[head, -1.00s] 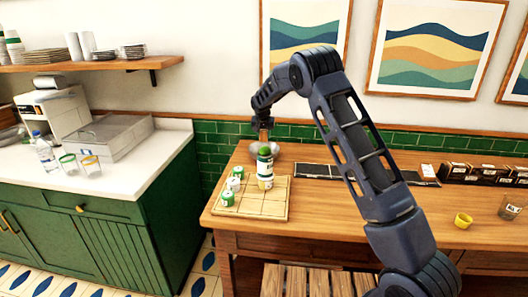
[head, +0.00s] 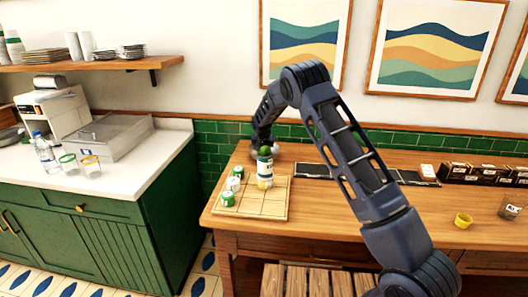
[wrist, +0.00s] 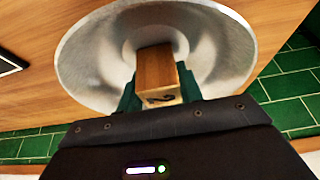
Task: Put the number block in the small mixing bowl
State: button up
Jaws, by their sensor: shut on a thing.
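The number block (wrist: 155,70) is a small wooden cube with a dark numeral on the face turned towards my wrist camera. My gripper (wrist: 159,92) is shut on it, with a green finger on each side. The small mixing bowl (wrist: 82,62) is round, shiny metal, and fills the wrist view behind the block. The block lies over the bowl's inside; I cannot tell whether it touches the bottom.
Dark flat trays (head: 312,171) lie to the right. The table's middle front is clear.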

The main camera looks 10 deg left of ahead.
jog(key=shift+f, duration=0.15)
jog(key=o, duration=1)
